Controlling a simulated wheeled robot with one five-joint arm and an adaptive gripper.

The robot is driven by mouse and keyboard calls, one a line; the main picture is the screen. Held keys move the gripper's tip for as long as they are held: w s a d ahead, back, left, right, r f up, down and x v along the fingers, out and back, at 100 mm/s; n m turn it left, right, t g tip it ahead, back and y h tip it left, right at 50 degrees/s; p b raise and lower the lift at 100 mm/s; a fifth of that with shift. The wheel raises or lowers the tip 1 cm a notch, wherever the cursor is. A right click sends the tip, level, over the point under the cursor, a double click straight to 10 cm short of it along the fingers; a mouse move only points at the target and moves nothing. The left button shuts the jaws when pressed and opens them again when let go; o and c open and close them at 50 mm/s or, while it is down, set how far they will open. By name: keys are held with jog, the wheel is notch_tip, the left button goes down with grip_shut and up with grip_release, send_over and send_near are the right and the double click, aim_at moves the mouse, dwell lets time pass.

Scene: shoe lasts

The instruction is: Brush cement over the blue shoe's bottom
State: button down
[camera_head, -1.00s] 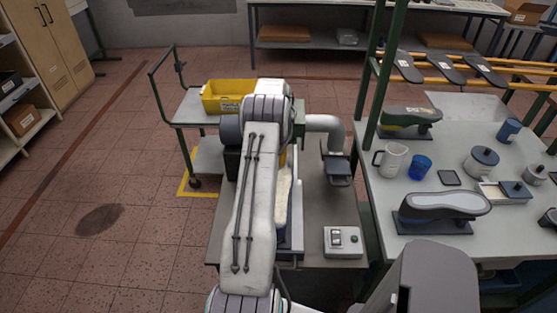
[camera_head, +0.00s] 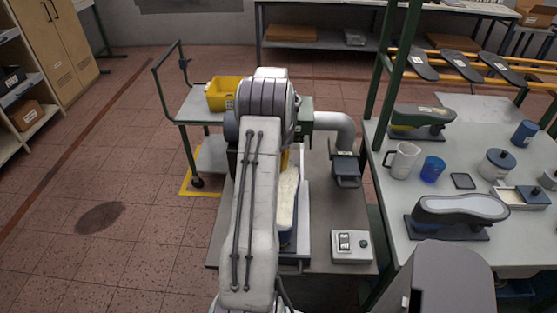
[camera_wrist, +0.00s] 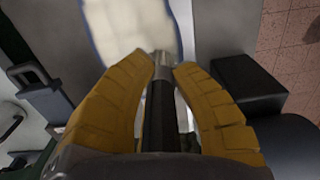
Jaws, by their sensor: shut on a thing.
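The blue shoe (camera_head: 287,205) lies bottom up on the grey bench, partly hidden behind my arm; its bottom is pale cream and its side blue. In the wrist view its pale bottom (camera_wrist: 130,25) with a blue edge fills the top middle. My gripper (camera_wrist: 164,68) has yellow fingers shut on a brush (camera_wrist: 162,75) with a dark handle and a metal ferrule. The brush points toward the shoe's bottom. I cannot see the bristles clearly, nor whether they touch. In the head view my arm hides most of the gripper.
A switch box (camera_head: 351,247) and a grey duct (camera_head: 335,125) stand right of the shoe. The right table holds a grey shoe (camera_head: 460,210), a green shoe (camera_head: 420,120), a white jug (camera_head: 403,160), a blue cup (camera_head: 432,168) and a lidded pot (camera_head: 497,165). A yellow bin (camera_head: 220,95) is behind.

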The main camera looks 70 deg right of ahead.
jog(key=shift+s+a+b, duration=0.35)
jog(key=shift+a+b, duration=0.05)
jog(key=shift+a, duration=0.35)
jog(key=shift+s+a+f+b, duration=0.1)
jog(key=shift+s+a+b, duration=0.35)
jog(key=shift+a+b, duration=0.65)
jog(key=shift+s+a+b, duration=0.4)
jog(key=shift+a+b, duration=0.25)
jog(key=shift+a, duration=0.8)
jog(key=shift+s+a+f+b, duration=0.1)
jog(key=shift+s+a+b, duration=0.35)
jog(key=shift+a+b, duration=0.65)
jog(key=shift+s+a+r, duration=0.1)
jog(key=shift+s+a, duration=0.05)
jog(key=shift+a, duration=0.4)
jog(key=shift+s+a+r, duration=0.1)
jog(key=shift+s+a, duration=0.05)
jog(key=shift+a, duration=0.4)
jog(key=shift+s+a+b, duration=0.35)
jog(key=shift+a+b, duration=0.15)
jog(key=shift+a, duration=0.55)
jog(key=shift+s+a+b, duration=0.35)
jog(key=shift+a+b, duration=0.1)
jog(key=shift+a, duration=0.6)
jog(key=shift+s+a+b, duration=0.35)
jog(key=shift+a+b, duration=0.15)
jog(key=shift+a, duration=0.55)
jog(key=shift+r, duration=0.15)
jog(key=shift+r+p, duration=2.55)
jog(key=shift+r, duration=0.35)
